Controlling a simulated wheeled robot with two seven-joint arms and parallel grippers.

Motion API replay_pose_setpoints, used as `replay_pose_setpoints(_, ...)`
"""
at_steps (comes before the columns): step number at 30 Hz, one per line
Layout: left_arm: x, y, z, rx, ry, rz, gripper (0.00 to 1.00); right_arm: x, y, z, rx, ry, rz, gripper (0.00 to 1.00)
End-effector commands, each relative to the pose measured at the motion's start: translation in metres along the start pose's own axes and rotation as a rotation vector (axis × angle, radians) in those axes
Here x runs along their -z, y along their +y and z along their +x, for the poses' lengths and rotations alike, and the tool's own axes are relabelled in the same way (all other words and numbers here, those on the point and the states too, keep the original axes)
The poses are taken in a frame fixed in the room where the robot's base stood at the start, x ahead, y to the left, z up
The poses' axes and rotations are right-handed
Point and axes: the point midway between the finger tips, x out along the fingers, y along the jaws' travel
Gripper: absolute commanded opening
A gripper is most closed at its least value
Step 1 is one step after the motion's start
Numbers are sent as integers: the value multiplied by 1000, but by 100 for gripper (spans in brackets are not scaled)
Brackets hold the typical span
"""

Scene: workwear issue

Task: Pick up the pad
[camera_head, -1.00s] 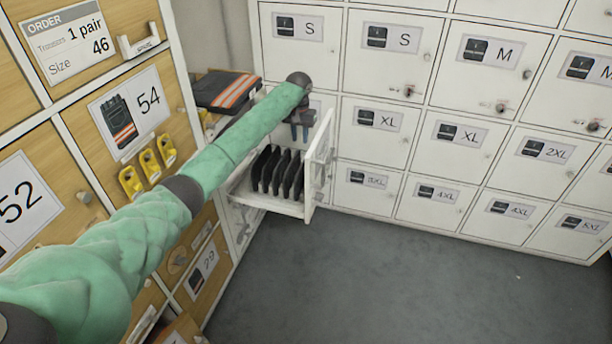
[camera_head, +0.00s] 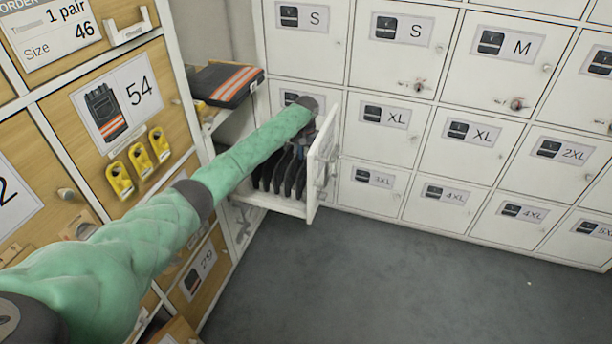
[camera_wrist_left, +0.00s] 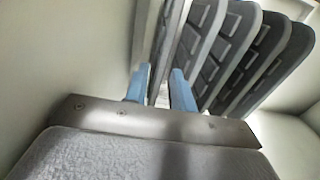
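Several dark grey pads (camera_head: 278,176) stand on edge in a row in an open pull-out drawer (camera_head: 270,203) in the head view. My left gripper (camera_head: 299,150) reaches down over the row, its fingers partly hidden. In the left wrist view its two blue fingers (camera_wrist_left: 160,84) are apart, with the end of the nearest pad (camera_wrist_left: 152,42) showing between them. I cannot tell whether either finger touches it. More pads (camera_wrist_left: 240,50) stand to the right. My right gripper is not in view.
The drawer's white front (camera_head: 322,160) stands just right of the gripper. A folded dark garment with orange stripes (camera_head: 227,85) lies on a shelf behind. White lockers (camera_head: 440,130) line the back wall; wooden compartments with yellow tags (camera_head: 140,160) stand left. The grey floor (camera_head: 400,270) is clear.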

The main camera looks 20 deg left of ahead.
Motion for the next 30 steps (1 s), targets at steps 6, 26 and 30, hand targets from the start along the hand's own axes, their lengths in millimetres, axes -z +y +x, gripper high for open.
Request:
replay_pose_setpoints(6,0,0,10,0,-1,0,25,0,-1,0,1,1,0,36)
replay_pose_setpoints(26,0,1,56,0,0,1,22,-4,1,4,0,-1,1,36)
replay_pose_setpoints(30,0,0,56,0,0,1,0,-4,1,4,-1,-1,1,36)
